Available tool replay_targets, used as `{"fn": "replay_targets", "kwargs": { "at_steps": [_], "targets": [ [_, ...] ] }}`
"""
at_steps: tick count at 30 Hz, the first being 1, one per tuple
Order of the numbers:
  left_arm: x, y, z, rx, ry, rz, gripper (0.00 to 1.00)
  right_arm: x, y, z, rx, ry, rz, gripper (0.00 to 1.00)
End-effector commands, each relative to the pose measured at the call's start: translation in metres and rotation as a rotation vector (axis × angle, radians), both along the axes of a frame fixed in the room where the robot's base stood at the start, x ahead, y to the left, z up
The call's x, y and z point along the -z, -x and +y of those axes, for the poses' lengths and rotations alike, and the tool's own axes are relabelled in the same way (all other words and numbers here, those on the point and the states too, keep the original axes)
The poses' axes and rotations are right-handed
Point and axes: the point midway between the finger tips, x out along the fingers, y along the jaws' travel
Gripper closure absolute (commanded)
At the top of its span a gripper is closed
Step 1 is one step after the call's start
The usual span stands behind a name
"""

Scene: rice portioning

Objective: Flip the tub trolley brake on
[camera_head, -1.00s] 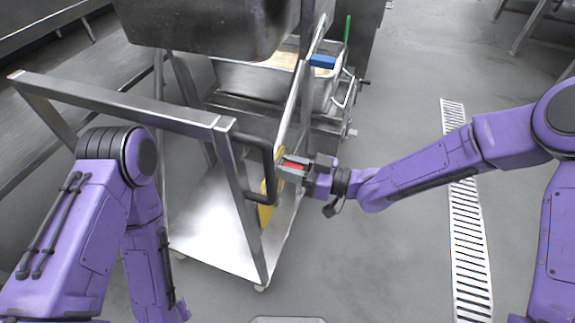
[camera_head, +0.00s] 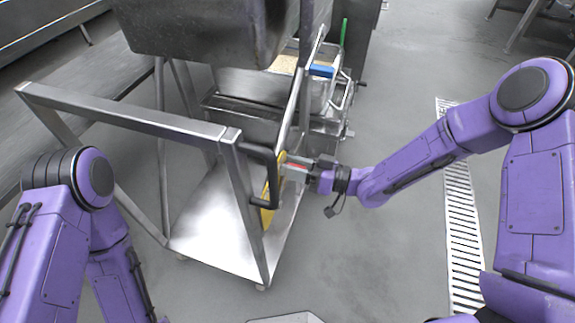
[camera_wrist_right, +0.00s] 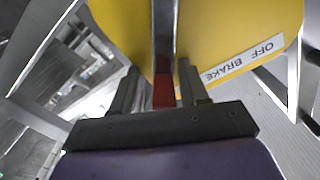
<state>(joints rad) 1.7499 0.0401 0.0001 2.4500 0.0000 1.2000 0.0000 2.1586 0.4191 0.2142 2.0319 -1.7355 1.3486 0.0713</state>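The tub trolley (camera_head: 130,112) is a steel frame with a black handle (camera_head: 271,180) and a dark tub (camera_head: 200,30) on top. A yellow brake plate (camera_head: 268,213) is on its right side. In the right wrist view the yellow plate (camera_wrist_right: 245,30) carries the words OFF and BRAKE. A metal brake lever (camera_wrist_right: 165,40) with a red end (camera_wrist_right: 164,92) crosses the plate. My right gripper (camera_head: 294,168) is at the plate; its fingers (camera_wrist_right: 158,88) stand either side of the red end, with a visible gap on the left. My left gripper is out of view.
Behind the trolley is a steel cart with a pale-filled pan (camera_head: 285,64), a blue item (camera_head: 322,71) and a green handle (camera_head: 344,32). A steel bench (camera_head: 60,105) runs along the left. A floor drain grate (camera_head: 462,240) lies right; the floor between is clear.

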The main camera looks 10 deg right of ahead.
Motion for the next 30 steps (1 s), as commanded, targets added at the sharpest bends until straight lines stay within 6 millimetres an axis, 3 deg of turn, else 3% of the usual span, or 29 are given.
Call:
{"fn": "replay_targets", "kwargs": {
  "at_steps": [10, 21, 30],
  "targets": [
    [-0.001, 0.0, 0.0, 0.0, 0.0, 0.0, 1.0, -0.001, 0.003, -0.003, -0.005, -0.003, 0.001, 0.56],
    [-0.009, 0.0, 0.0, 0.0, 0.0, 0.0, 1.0, -0.002, 0.039, -0.075, -0.001, -0.003, 0.001, 0.56],
    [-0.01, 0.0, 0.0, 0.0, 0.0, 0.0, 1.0, 0.0, 0.049, -0.093, -0.003, -0.004, 0.001, 0.56]
  ]
}}
